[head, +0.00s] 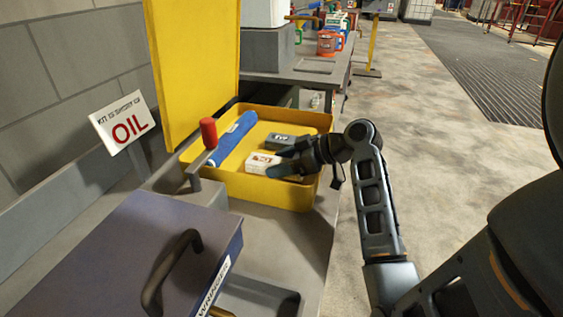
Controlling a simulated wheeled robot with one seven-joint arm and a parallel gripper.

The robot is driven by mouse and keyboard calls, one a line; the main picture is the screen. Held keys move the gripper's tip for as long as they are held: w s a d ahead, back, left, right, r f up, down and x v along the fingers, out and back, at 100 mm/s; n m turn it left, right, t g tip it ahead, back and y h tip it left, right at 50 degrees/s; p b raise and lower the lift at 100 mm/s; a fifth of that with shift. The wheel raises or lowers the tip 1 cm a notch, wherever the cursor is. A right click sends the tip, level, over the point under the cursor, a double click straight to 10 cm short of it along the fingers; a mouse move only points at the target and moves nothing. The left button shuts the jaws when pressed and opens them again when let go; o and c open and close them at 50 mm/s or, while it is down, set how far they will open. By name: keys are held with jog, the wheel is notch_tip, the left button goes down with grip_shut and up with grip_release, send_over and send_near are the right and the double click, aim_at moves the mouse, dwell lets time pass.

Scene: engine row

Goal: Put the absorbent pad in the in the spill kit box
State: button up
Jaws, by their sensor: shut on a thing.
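The spill kit box (322,124) is an open yellow tray-like box with its yellow lid (195,60) raised upright. My gripper (278,165) reaches into it from the right and is shut on a small white block with a printed label (259,163). This block may be the absorbent pad; the label is too small to read. It is inside the box's outline, and I cannot tell whether it touches the floor. A blue roll (234,138) lies along the left of the box. A dark grey labelled block (285,142) lies just behind the white one.
An OIL sign (124,122) is at the left. A dark case with a handle (130,245) stands in front. Open floor lies to the right.

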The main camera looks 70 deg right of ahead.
jog(key=shift+f, duration=0.15)
jog(key=o, duration=1)
jog(key=shift+o, duration=0.2)
jog(key=shift+s+r, duration=0.1)
jog(key=shift+r, duration=0.15)
jog(key=v, duration=1.1)
jog(key=shift+s+r, duration=0.15)
jog(key=shift+s, duration=0.25)
